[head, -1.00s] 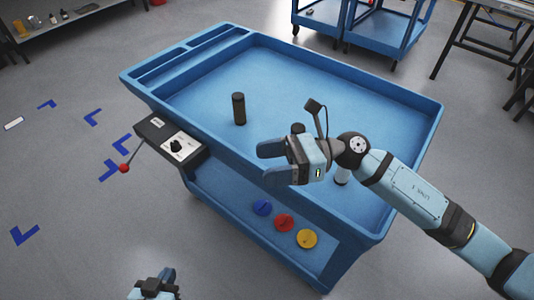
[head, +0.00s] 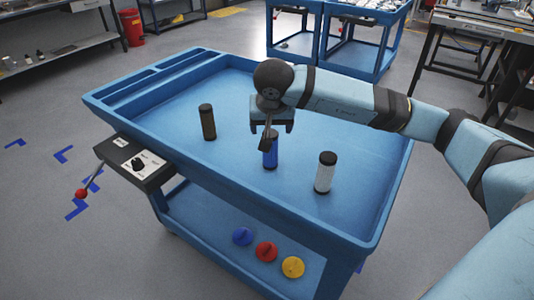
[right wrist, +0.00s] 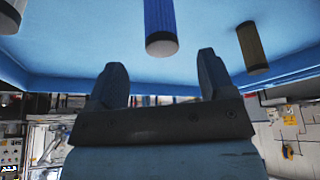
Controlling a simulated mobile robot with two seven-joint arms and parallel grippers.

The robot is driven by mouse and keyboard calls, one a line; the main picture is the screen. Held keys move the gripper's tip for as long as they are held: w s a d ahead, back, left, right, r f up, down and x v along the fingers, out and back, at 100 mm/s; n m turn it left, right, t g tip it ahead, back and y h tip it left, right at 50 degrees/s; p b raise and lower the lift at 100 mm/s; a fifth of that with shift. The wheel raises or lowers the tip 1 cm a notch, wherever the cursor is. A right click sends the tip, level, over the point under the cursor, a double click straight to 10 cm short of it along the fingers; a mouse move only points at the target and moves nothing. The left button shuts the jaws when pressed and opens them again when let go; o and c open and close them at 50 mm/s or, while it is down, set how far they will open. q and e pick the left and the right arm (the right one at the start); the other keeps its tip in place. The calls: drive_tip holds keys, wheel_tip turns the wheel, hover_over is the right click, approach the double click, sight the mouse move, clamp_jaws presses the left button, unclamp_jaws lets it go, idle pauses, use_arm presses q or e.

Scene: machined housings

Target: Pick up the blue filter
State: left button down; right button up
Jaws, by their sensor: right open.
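The blue filter (head: 270,158) stands upright on the blue cart's top tray, a cylinder with dark end caps. In the head view my right gripper (head: 271,127) is over it and hides its upper part. In the right wrist view the blue filter (right wrist: 159,24) appears beyond the gap between the two spread fingers of my right gripper (right wrist: 160,80). The fingers are open and empty, apart from the filter. My left gripper is out of view.
A dark brown filter (head: 207,124) stands left of the blue one, and a white filter (head: 325,174) stands right. The raised tray rim (head: 240,197) runs along the near side. A control box with a red-knobbed lever (head: 140,162) juts from the cart's left. Coloured discs (head: 266,251) lie on the lower shelf.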

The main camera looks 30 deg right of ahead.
drive_tip(key=b+x, duration=0.1)
drive_tip(key=x, duration=0.8)
drive_tip(key=shift+w+d+b, duration=0.15)
drive_tip(key=shift+b, duration=0.15)
drive_tip(key=c, duration=1)
